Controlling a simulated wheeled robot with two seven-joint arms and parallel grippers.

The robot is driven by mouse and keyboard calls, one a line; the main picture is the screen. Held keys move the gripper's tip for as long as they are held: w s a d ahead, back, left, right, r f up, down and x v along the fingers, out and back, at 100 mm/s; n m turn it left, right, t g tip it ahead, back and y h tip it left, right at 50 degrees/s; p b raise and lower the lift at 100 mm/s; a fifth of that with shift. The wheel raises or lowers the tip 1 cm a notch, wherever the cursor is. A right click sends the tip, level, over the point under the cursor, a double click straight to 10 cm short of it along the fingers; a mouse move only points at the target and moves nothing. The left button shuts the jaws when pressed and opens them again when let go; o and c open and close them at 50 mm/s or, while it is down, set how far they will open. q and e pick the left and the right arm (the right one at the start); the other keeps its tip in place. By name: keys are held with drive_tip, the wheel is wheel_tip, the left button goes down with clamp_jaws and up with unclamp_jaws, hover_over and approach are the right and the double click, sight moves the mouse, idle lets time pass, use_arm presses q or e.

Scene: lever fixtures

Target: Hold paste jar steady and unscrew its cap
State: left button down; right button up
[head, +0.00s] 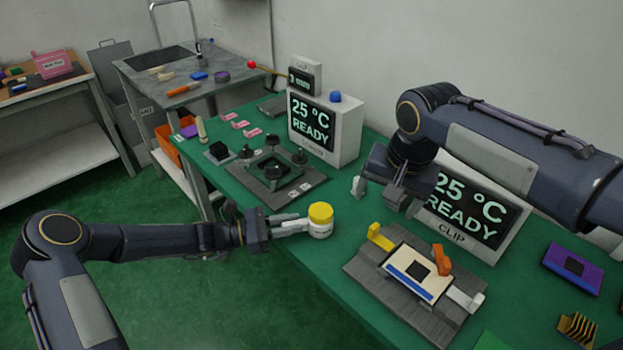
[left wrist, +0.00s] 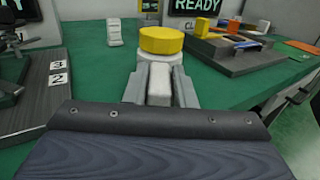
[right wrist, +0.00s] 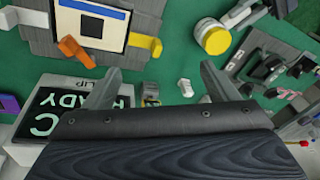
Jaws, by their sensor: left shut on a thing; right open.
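The paste jar (head: 320,228) is a small white jar with a yellow cap (head: 320,212), upright at the front edge of the green table. In the left wrist view the cap (left wrist: 161,40) sits on the jar just beyond the fingers (left wrist: 160,85). My right gripper (head: 396,200) is open and empty, above the table behind and right of the jar. In the right wrist view the cap (right wrist: 215,41) shows beyond the fingers (right wrist: 150,85), apart from them.
A clip fixture (head: 365,272) with yellow and orange levers stands right of the jar. A dark fixture plate (head: 240,186) lies to the left. Display boxes (head: 350,135) stand behind. A small white object (head: 358,186) stands near my right gripper.

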sight(320, 211)
drive_tip(key=w+a+f+m+h, duration=0.1)
drive_tip(key=w+a, duration=0.3)
drive_tip(key=a, duration=0.3)
drive_tip(key=w+a+f+m+h, duration=0.1)
drive_tip(key=w+a+h, duration=0.15)
drive_tip(key=a, duration=0.45)
drive_tip(key=shift+t+y, duration=0.3)
drive_tip(key=shift+y, duration=0.15)
drive_tip(key=x, duration=1.2)
drive_tip(key=shift+w+f, duration=0.1)
drive_tip(key=shift+w, duration=0.25)
